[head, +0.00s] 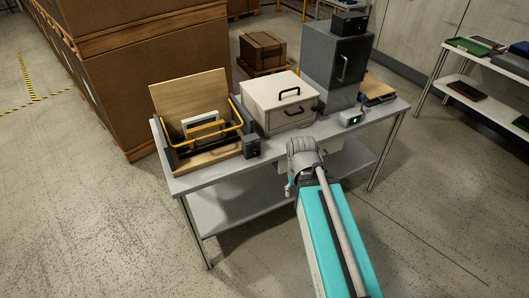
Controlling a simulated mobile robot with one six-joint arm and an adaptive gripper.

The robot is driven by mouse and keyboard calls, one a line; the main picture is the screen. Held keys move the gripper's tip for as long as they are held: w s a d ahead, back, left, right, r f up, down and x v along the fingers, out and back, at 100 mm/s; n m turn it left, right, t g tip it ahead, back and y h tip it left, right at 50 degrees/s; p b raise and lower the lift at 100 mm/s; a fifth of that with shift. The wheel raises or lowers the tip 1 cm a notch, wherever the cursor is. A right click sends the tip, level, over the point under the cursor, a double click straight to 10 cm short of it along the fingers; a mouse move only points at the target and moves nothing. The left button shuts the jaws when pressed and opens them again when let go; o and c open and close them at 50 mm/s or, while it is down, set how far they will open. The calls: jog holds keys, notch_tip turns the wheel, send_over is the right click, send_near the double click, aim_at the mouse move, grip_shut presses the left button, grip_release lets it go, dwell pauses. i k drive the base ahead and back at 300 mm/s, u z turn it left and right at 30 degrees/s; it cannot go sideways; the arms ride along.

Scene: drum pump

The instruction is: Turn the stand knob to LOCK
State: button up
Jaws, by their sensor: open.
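I cannot make out a stand knob or a LOCK mark in the head view. No drum pump or stand can be picked out either. A small black box (252,147) stands at the front edge of the workbench, and its front details are too small to read. A small pale device (350,118) with a dark front sits near the bench's right front edge. My arm reaches up from the bottom of the picture to the bench front.
The grey workbench (221,167) holds an open wooden box (205,158) with a yellow handle, a white drawer cabinet (262,110) and a tall grey cabinet (327,66). Large cartons (140,90) stand behind left. A shelf rack (447,75) is at right. The left floor is clear.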

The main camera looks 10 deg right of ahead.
aim_at(256, 151)
jog(key=z, duration=0.15)
jog(key=k, duration=1.6)
jog(key=u, duration=0.3)
jog(key=i, duration=1)
jog(key=z, duration=0.05)
